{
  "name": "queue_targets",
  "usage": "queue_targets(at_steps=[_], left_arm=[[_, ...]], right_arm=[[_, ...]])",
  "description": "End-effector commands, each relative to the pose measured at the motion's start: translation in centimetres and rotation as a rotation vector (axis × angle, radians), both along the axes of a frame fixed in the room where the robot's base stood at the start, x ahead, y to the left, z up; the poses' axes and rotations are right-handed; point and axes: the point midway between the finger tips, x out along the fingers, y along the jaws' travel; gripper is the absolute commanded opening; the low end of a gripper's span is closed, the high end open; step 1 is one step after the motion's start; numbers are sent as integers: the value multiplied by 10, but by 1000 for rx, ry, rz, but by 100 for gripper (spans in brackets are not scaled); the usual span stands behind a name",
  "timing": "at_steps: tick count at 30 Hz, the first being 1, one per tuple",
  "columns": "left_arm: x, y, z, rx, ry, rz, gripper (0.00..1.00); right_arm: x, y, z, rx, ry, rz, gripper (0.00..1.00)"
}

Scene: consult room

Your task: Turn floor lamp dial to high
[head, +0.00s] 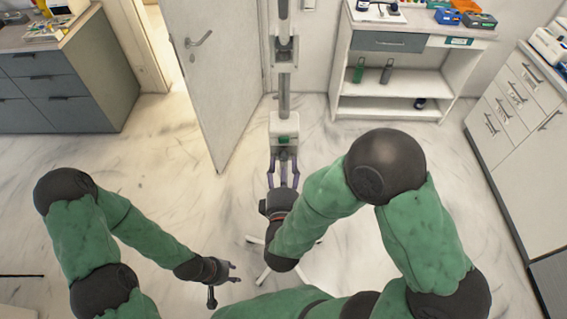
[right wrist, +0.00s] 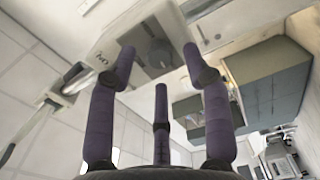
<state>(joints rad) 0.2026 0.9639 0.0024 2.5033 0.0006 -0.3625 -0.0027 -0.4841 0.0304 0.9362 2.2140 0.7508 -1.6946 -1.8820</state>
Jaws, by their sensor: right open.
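The floor lamp's upright pole (head: 284,95) stands in the middle of the head view, with a pale control box (head: 284,124) bearing a green patch. In the right wrist view, the box (right wrist: 108,50) has a dark grey panel with a round dial (right wrist: 157,53). My right gripper (head: 283,168) is open just in front of the box, fingers pointing at it. In the right wrist view, its purple fingers (right wrist: 158,62) stand apart on either side of the dial; I cannot tell whether they touch it. My left gripper (head: 224,280) is low at the left, open and empty.
The lamp's white legs (head: 262,276) spread on the floor below my right arm. A door (head: 215,75) stands ajar behind on the left. A dark cabinet (head: 62,90), a white shelf unit (head: 390,108) and white drawers (head: 515,120) line the room. Marble floor between is clear.

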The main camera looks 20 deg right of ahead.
Motion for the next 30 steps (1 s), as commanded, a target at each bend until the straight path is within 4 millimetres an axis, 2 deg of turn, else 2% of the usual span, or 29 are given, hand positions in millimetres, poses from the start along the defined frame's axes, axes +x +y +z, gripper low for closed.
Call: queue_targets(at_steps=[6,16,17,21,22,30], left_arm=[[0,0,-2,0,0,0,40],[0,0,-2,0,0,0,40],[0,0,-2,0,0,0,40],[0,0,-2,0,0,0,40],[0,0,-2,0,0,0,40],[0,0,-2,0,0,0,40]], right_arm=[[16,-5,0,0,-1,-2,50],[19,-5,0,0,-1,1,50],[19,-5,0,0,-1,1,44],[18,-5,0,0,-1,0,5],[18,-5,0,0,-1,0,0],[18,-5,0,8,-3,0,0]])
